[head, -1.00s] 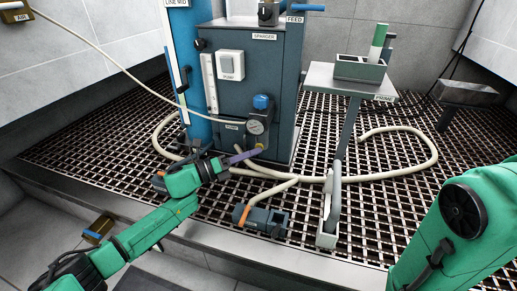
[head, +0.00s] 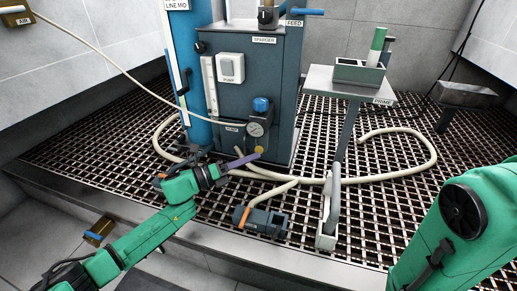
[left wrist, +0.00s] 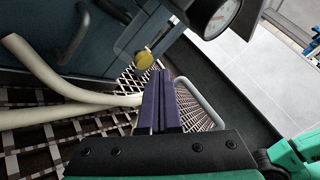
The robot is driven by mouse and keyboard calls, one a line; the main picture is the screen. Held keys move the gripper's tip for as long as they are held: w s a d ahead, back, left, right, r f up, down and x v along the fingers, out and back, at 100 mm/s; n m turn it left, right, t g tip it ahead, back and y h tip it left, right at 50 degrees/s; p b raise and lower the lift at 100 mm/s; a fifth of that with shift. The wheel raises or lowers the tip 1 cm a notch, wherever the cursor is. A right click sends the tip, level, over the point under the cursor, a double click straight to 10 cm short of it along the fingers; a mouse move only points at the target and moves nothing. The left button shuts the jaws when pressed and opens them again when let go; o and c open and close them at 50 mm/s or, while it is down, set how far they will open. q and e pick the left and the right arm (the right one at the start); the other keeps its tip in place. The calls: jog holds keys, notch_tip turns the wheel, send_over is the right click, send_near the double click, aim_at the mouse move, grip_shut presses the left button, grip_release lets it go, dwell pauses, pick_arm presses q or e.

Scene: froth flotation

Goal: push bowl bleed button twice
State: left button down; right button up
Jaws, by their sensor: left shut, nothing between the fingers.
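A round yellow button (head: 259,149) sits low on the front of the blue-grey cabinet (head: 285,95), below the pressure gauge. It also shows in the left wrist view (left wrist: 144,60), just past the fingertips and slightly left of them. No label on it can be read. My left gripper (head: 256,156) is shut and empty, with its purple fingers pointing at the cabinet. Its tips appear just below the button in the head view. A small gap seems to separate them from it. My right arm shows at the right, but its gripper is out of view.
The gauge (head: 256,129) with a blue cap is just above the button. A cream hose (head: 395,174) loops over the grating. A grey and orange pump fitting (head: 262,221) lies in front. A small stand (head: 322,80) with a tray is to the right.

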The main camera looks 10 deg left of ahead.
pick_arm(q)
jog(key=shift+s, duration=0.1)
jog(key=s+p, duration=0.1)
jog(key=s, duration=0.1)
jog(key=s+p, duration=0.1)
jog(key=s, duration=0.1)
jog(key=shift+s+a, duration=0.2)
jog(key=shift+s, duration=0.2)
dwell(0.6)
